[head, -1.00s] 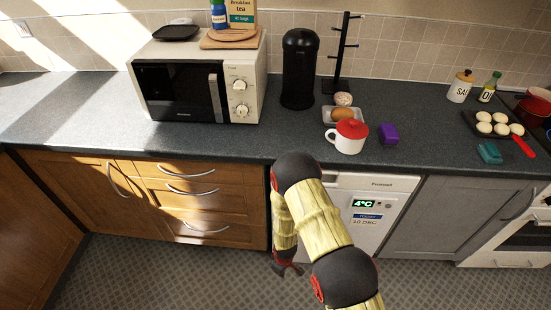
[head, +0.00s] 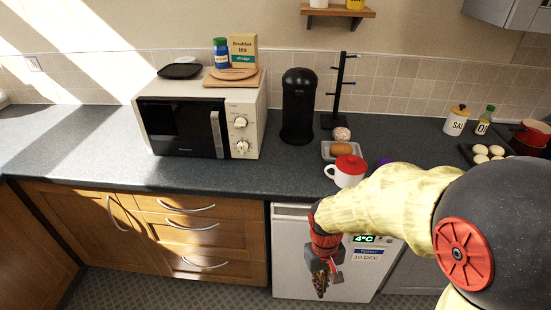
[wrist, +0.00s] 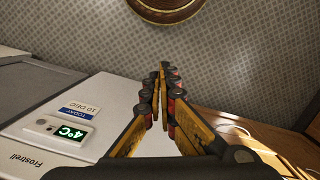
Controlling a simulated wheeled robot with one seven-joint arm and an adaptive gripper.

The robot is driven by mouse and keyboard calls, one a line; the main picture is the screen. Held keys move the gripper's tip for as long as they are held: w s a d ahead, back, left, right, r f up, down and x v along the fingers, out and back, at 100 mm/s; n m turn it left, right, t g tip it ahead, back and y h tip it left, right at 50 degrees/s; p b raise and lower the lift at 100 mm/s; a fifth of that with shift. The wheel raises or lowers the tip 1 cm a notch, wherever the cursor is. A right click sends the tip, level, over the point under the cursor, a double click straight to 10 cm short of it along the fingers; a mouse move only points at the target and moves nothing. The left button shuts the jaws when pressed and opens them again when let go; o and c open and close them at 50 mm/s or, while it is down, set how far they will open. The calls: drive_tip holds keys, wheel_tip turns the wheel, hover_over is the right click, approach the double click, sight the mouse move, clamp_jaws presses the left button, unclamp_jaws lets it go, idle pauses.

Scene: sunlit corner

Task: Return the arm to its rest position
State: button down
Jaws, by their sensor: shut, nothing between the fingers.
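My gripper (head: 322,281) hangs in front of the white appliance below the counter, pointing down. In the wrist view my gripper (wrist: 161,78) has its fingers together at the tips with nothing between them. My arm reaches in from the right of the head view and is bent, its large elbow joint close to the camera. It covers part of the counter and the appliance's right side.
The white appliance (head: 290,250) has a 4°C display, also seen in the wrist view (wrist: 110,105). On the counter (head: 235,178) stand a microwave (head: 180,128), a black canister (head: 298,105) and a red-lidded white mug (head: 346,172). Wooden drawers (head: 200,228) are left of the gripper.

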drive_tip(key=s+d+r+m+t, duration=0.1)
drive_tip(key=s+d+r+t, duration=0.2)
drive_tip(key=r, duration=0.9)
drive_tip(key=s+d+r+m+t+p, duration=0.1)
drive_tip(key=s+d+r+t, duration=0.2)
drive_tip(key=r, duration=0.9)
drive_tip(key=s, duration=0.3)
drive_tip(key=shift+s+r+m+t+y, duration=0.2)
drive_tip(key=shift+r+m+t+y, duration=0.1)
drive_tip(key=shift+r+m+t, duration=0.1)
drive_tip(key=shift+d, duration=0.1)
